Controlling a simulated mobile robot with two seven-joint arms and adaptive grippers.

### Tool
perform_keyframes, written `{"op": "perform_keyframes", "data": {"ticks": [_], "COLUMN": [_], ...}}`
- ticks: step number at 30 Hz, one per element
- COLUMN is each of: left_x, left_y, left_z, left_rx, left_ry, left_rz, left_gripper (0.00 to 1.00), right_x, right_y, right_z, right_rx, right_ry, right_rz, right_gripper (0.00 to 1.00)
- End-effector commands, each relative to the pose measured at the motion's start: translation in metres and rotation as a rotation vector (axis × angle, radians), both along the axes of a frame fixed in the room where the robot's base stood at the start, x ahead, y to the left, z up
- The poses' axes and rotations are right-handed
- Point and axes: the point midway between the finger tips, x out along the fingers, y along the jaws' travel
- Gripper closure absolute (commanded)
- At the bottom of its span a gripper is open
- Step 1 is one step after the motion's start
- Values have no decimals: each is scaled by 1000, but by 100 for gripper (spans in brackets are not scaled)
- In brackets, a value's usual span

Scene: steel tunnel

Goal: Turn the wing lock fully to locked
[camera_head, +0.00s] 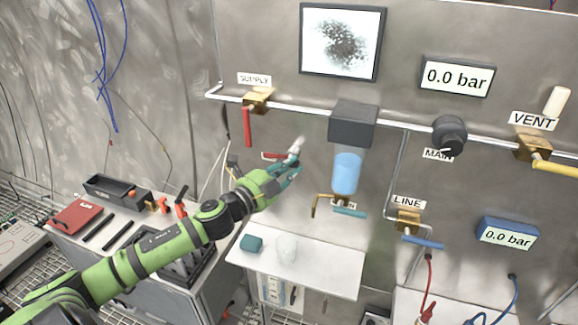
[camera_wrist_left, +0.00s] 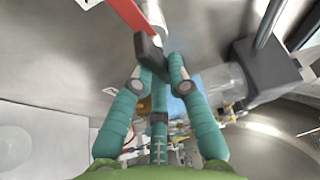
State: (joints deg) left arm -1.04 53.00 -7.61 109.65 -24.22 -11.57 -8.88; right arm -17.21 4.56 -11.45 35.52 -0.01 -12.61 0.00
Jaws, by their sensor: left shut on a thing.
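My left gripper (camera_head: 290,166) is in front of the steel wall, left of the clear bowl with blue liquid (camera_head: 347,172). In the left wrist view, its teal fingers (camera_wrist_left: 158,78) are closed around a dark, flat piece (camera_wrist_left: 150,50), which I take for the wing of the wing lock. A red bar (camera_wrist_left: 128,14) and a pale round part (camera_wrist_left: 153,12) are just beyond the fingertips. In the head view, the red bar (camera_head: 272,155) and pale part (camera_head: 295,146) show beside the gripper. The fingers hide much of the lock, so its angle is unclear. My right gripper is not in view.
The supply valve's red handle (camera_head: 247,127) hangs above left of the gripper. The dark filter head (camera_head: 352,126) is close on the right, with a brass drain valve below. A white shelf (camera_head: 325,279) below carries a teal block (camera_head: 251,243) and a clear cup (camera_head: 286,247).

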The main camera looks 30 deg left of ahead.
Motion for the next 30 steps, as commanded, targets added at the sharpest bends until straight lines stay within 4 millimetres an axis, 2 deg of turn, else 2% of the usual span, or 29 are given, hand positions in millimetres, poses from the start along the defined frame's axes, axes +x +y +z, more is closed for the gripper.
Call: {"op": "perform_keyframes", "data": {"ticks": [9, 24, 25, 26, 30], "left_x": [0, 0, 0, 0, 0], "left_y": [0, 1, 1, 1, 1], "left_z": [-1, -1, -1, -1, -1], "left_rx": [100, 114, 114, 113, 112], "left_ry": [23, 25, 25, 26, 26], "left_rz": [0, 1, 1, 1, 1], "left_gripper": [100, 100, 71, 59, 59], "right_x": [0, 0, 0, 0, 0], "right_y": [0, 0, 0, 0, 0], "right_z": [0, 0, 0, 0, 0], "right_rx": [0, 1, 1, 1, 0], "right_ry": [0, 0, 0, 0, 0], "right_rz": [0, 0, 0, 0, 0], "right_gripper": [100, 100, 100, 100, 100]}}
